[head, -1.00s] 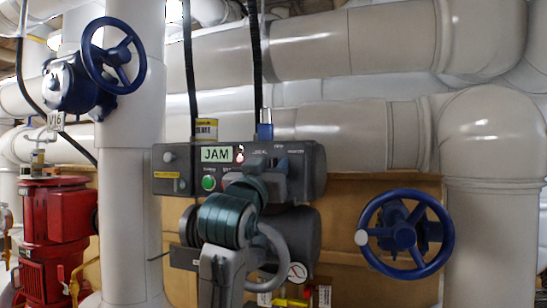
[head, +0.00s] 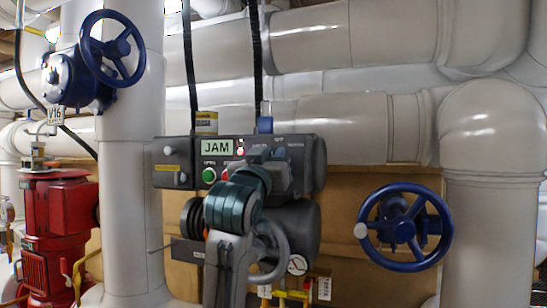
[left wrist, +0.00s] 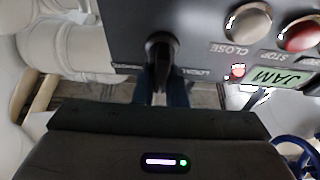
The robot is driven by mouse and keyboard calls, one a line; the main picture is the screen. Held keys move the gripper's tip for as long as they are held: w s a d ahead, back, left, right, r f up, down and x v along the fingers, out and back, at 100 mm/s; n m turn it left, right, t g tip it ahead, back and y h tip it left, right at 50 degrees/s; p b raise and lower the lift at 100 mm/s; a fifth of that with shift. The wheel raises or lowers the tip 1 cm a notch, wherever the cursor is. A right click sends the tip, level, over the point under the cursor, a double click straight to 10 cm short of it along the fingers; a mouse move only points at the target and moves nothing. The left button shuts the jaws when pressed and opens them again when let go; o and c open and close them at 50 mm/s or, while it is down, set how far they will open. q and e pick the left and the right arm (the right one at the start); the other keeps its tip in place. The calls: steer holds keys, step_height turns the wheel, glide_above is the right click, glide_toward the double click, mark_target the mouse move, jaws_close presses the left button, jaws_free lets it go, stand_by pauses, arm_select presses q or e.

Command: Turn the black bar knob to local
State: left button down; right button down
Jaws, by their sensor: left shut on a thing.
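The black bar knob (left wrist: 161,46) sits on the front of a dark grey control box (head: 308,165). In the left wrist view the box appears upside down, with a LOCAL label beside the knob. My left gripper (head: 279,156) is at the right part of the box face and is shut on the knob. Its blue fingers (left wrist: 160,94) show in the left wrist view, one on each side of the bar. In the head view the gripper hides the knob, and the exact angle of the bar is hard to tell. My right gripper is not in view.
A JAM display (head: 217,147) and a green OPEN button (head: 209,175) are on the box, left of my gripper. A blue handwheel (head: 403,230) is to the right, another (head: 112,48) at upper left. A red pump (head: 58,225) stands at left. Large pipes run behind.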

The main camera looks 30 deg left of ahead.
arm_select(q)
steer(key=shift+w+f+n, duration=0.1)
steer(key=shift+f+n, duration=0.15)
steer(key=shift+n, duration=0.15)
steer(key=shift+f+n+g+y+b, duration=0.1)
steer(key=shift+n+g+y+b, duration=0.25)
steer(key=shift+n+y, duration=0.55)
steer(key=n, duration=0.2)
steer(key=n+g+y+b, duration=0.1)
steer(key=n, duration=0.1)
steer(key=n+g+y, duration=0.1)
steer(key=n, duration=0.1)
steer(key=shift+a+f+b, duration=0.15)
steer(key=shift+a+b, duration=0.1)
steer(key=shift+b, duration=0.15)
steer(key=n, duration=0.2)
steer(key=n+g+y+b, duration=0.1)
steer(key=n, duration=0.1)
steer(key=n+g, duration=0.1)
steer(key=n, duration=0.1)
steer(key=shift+a+f+n+y, duration=0.1)
steer(key=shift+a+n+y, duration=0.15)
steer(key=shift+n+y, duration=0.15)
steer(key=shift+b, duration=0.3)
steer(key=shift+n+g, duration=0.25)
steer(key=shift+n, duration=0.05)
